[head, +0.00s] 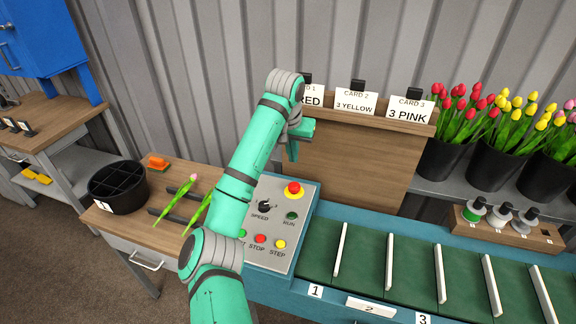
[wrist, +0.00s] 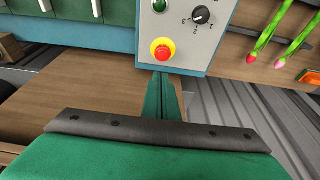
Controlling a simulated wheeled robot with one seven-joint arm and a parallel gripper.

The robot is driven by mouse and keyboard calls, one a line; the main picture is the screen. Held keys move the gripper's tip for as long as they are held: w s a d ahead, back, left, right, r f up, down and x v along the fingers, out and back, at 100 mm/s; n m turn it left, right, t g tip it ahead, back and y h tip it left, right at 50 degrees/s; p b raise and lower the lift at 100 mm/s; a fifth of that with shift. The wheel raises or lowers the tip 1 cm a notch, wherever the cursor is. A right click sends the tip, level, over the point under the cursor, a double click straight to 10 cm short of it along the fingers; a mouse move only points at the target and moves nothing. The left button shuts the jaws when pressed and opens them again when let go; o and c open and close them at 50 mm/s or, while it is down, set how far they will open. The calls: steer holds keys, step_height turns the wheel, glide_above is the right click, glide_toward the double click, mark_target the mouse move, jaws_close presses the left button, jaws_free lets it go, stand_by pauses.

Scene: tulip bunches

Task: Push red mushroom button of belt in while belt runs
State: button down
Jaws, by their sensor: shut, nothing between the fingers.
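The red mushroom button (head: 293,188) sits on a yellow collar at the upper right of the grey control panel (head: 277,260). It also shows in the wrist view (wrist: 162,49), just beyond my fingertips. My gripper (head: 293,155) is shut and empty, above and behind the button in the head view. In the wrist view its closed fingers (wrist: 163,78) point toward the button, with no clear contact. The green belt (head: 370,260) with white dividers extends right from the panel. The RUN lamp (head: 291,216) looks dark green; I cannot tell whether the belt is moving.
A wooden board with cards (head: 345,170) stands behind the panel. My arm covers part of the panel's left side. A black divided bin (head: 118,187) and loose tulips (head: 178,200) are on the left table. Black tulip buckets (head: 437,160) stand at the right.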

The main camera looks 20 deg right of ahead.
steer(key=shift+w, duration=0.5)
glide_above(295, 184)
steer(key=s, duration=0.1)
steer(key=f, duration=1.1)
steer(key=shift+a+f, duration=0.4)
steer(key=shift+f, duration=0.9)
steer(key=shift+d+f, duration=0.1)
